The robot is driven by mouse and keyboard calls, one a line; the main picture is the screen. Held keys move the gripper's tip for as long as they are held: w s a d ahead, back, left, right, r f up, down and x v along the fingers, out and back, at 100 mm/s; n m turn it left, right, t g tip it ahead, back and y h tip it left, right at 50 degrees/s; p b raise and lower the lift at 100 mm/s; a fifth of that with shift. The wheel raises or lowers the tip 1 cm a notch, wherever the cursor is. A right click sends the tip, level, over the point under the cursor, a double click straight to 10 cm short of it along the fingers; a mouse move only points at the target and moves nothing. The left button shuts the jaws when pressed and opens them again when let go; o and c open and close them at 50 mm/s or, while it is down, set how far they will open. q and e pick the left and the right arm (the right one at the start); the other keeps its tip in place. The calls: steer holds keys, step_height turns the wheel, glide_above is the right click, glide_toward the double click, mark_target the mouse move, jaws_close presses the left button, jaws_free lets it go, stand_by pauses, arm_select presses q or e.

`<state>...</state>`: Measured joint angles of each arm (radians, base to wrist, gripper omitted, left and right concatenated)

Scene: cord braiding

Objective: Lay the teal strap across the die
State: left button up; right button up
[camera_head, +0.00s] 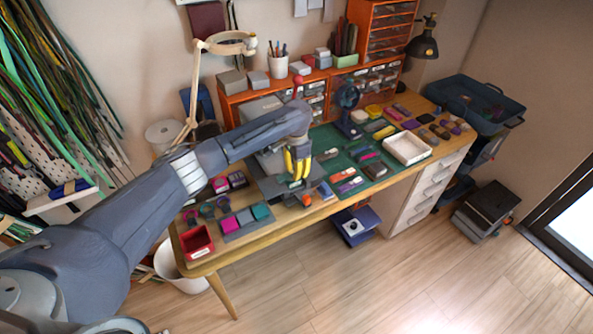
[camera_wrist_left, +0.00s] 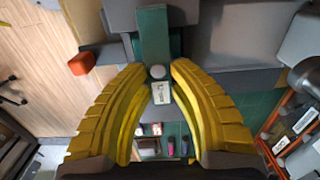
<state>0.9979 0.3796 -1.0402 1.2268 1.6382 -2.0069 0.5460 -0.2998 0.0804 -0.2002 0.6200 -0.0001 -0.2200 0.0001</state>
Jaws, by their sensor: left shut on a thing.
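My left gripper (camera_head: 298,172) has yellow fingers and is over the grey press-like machine (camera_head: 268,188) at the table's front edge. In the left wrist view the fingertips (camera_wrist_left: 160,68) close in on the near end of the teal strap (camera_wrist_left: 153,35), beside a small round grey piece and a white label (camera_wrist_left: 161,93). The strap runs away from the fingertips over grey blocks of the machine, seemingly where the die is. I cannot make out the die itself, or whether the strap touches it. My right gripper is not in view.
An orange knob (camera_head: 306,200) sticks out at the machine's front. A green mat (camera_head: 335,140) with several small items lies to the right. A red bin (camera_head: 197,242) and a grey tray of coloured blocks (camera_head: 246,224) are to the left. Orange drawers (camera_head: 383,28) stand behind.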

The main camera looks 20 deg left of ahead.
arm_select(q)
steer(key=shift+f, duration=0.2)
steer(key=o, duration=0.9)
steer(key=shift+r, duration=0.15)
step_height(320, 180, up, 12)
steer(key=shift+f, duration=0.1)
